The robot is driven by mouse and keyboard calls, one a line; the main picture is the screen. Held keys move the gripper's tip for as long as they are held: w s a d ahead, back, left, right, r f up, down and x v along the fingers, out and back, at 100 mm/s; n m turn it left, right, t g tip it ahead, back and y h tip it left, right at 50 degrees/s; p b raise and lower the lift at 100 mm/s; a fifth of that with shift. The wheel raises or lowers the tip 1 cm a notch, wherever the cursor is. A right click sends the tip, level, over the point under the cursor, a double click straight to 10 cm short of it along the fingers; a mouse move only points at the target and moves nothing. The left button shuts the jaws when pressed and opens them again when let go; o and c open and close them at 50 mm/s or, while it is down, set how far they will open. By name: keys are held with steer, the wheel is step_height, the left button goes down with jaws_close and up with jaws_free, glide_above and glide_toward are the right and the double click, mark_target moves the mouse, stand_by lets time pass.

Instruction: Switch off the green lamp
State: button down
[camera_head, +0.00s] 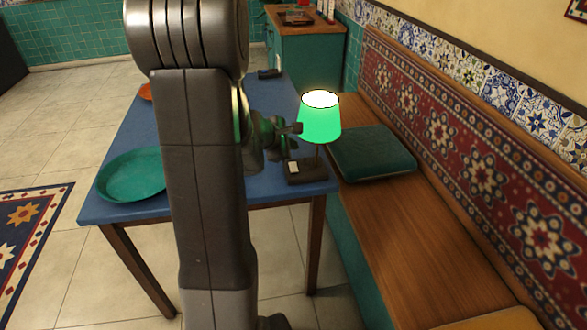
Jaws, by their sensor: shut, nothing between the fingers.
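The green lamp (320,122) stands on the right edge of the blue table, its shade glowing bright green and white at the top. Its dark square base (315,172) carries a pale switch plate (293,167) on the left side. My gripper (297,128) is shut and empty, with its tips close to the left side of the shade, above the base. I cannot tell whether the tips touch the shade. My arm hides the middle of the table.
A teal round tray (130,175) lies at the table's left. An orange dish (146,92) and a small dark object (269,73) are at the far side. A wooden bench (400,225) with a dark green cushion (370,152) runs along the right wall.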

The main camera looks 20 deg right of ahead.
mark_target(290, 167)
steer(key=shift+w+a+f+b, duration=0.1)
steer(key=shift+w+f+b, duration=0.05)
steer(key=shift+f+b, duration=0.8)
steer(key=shift+w+f+b, duration=0.1)
steer(key=shift+f+b, duration=0.5)
steer(key=shift+f, duration=0.5)
steer(key=shift+f, duration=0.15)
stand_by(0.3)
steer(key=shift+f+b, duration=0.3)
steer(key=shift+b, duration=0.35)
steer(key=shift+w+f+b, duration=0.1)
steer(key=shift+f+b, duration=0.2)
steer(key=shift+b, duration=0.1)
steer(key=shift+r, duration=0.15)
stand_by(0.5)
steer(key=shift+r+p, duration=0.45)
steer(key=shift+r, duration=0.2)
steer(key=shift+s+a+r+p, duration=0.1)
steer(key=shift+s+r+p, duration=0.1)
steer(key=shift+r+p, duration=0.9)
steer(key=shift+s+r+p, duration=0.2)
steer(key=shift+r+p, duration=0.5)
steer(key=shift+r, duration=0.7)
